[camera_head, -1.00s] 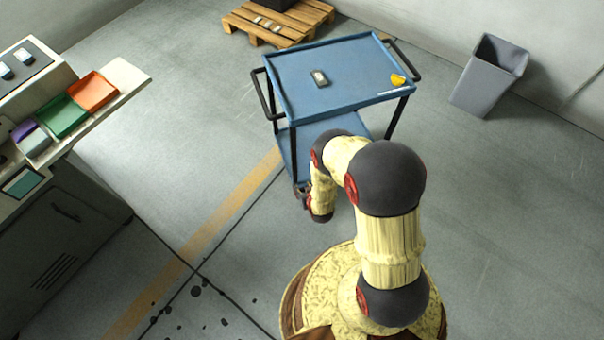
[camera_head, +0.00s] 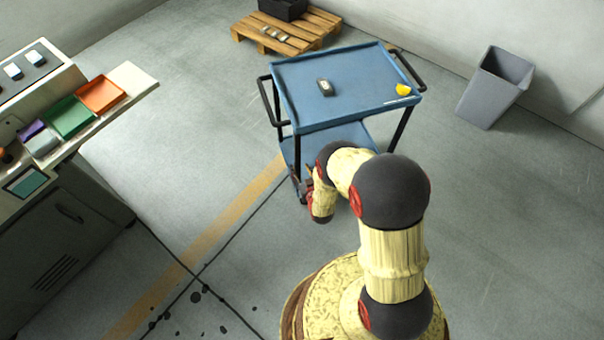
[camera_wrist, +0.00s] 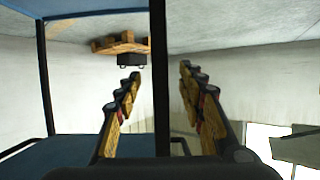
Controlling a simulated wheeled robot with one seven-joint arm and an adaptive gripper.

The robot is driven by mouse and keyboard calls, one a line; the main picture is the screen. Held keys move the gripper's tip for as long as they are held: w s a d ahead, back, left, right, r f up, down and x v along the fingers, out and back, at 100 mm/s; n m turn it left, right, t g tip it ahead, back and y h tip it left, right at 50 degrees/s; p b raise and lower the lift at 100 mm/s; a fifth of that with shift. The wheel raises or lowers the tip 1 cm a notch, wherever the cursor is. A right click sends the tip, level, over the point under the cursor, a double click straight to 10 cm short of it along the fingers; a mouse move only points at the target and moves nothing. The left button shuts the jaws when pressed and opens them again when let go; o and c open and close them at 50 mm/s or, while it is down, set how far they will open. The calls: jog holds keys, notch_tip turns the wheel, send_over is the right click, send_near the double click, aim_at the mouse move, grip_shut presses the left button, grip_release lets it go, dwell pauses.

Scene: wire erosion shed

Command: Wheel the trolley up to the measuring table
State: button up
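The blue trolley (camera_head: 355,95) stands upright ahead of me, with black legs, a lower shelf and a black handle at each end. My gripper (camera_head: 300,185) is low at its near left leg, partly hidden by my arm. In the wrist view, the fingers of my gripper (camera_wrist: 160,88) are apart. A black trolley post (camera_wrist: 161,45) shows in the gap, with space on both sides; I cannot tell whether it is between the fingers or beyond them. A bench (camera_head: 140,80) with coloured trays is at the left; I cannot tell whether it is the measuring table.
A grey bin (camera_head: 494,85) stands right, by the wall. The floor between bench and trolley is clear.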

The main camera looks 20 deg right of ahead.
aim_at(299, 166)
jog(key=b+x, duration=0.2)
jog(key=x, duration=0.4)
jog(key=shift+f, duration=0.1)
jog(key=shift+s, duration=0.1)
jog(key=shift+c, duration=0.7)
jog(key=c, duration=0.7)
grip_shut()
